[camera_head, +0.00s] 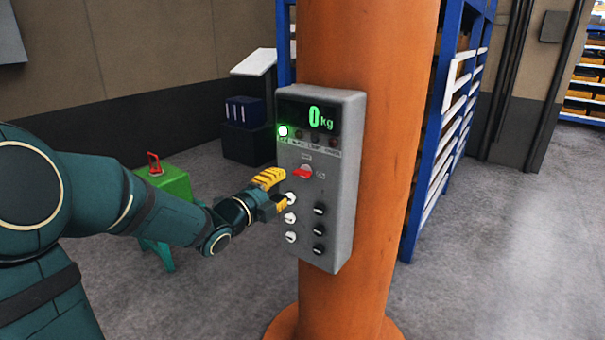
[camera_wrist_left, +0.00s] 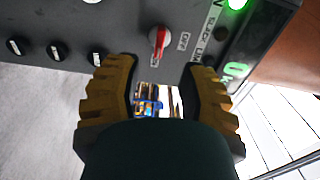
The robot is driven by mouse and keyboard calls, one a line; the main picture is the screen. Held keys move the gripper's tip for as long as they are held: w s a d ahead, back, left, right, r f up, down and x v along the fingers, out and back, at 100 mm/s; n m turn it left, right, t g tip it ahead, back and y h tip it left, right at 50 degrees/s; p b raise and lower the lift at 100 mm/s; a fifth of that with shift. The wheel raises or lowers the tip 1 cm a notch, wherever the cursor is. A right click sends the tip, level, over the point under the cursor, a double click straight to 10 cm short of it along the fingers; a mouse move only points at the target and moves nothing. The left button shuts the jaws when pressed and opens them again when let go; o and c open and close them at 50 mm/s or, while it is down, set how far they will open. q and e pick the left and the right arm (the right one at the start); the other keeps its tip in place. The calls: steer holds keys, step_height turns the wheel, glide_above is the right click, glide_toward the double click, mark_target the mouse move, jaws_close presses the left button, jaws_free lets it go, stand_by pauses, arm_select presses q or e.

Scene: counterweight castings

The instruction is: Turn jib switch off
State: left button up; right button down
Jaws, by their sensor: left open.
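The jib switch is a red rotary handle (camera_head: 302,173) on the front of a grey control box (camera_head: 345,190). In the head view the handle lies roughly sideways, with small labels above and right of it. My left gripper (camera_head: 277,192) is open and empty just left of the switch. In the left wrist view the red handle (camera_wrist_left: 158,40) shows beyond the gap between the yellow fingertips of my left gripper (camera_wrist_left: 158,88), apart from both. One label there seems to read OFF. My right gripper is in neither view.
The box is fixed to an orange column (camera_head: 370,50). A green lamp (camera_head: 283,131) is lit beside a display reading 0 kg (camera_head: 320,116). A green stand (camera_head: 172,183) and blue shelving (camera_head: 428,150) are behind.

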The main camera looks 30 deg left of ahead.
mark_target(299, 175)
arm_select(q)
steer(key=w, duration=0.6)
steer(key=w+d, duration=0.1)
steer(key=w, duration=0.2)
steer(key=shift+p, duration=0.3)
steer(key=shift+o, duration=0.2)
steer(key=shift+a, duration=0.1)
steer(key=shift+s, duration=0.1)
jaws_close()
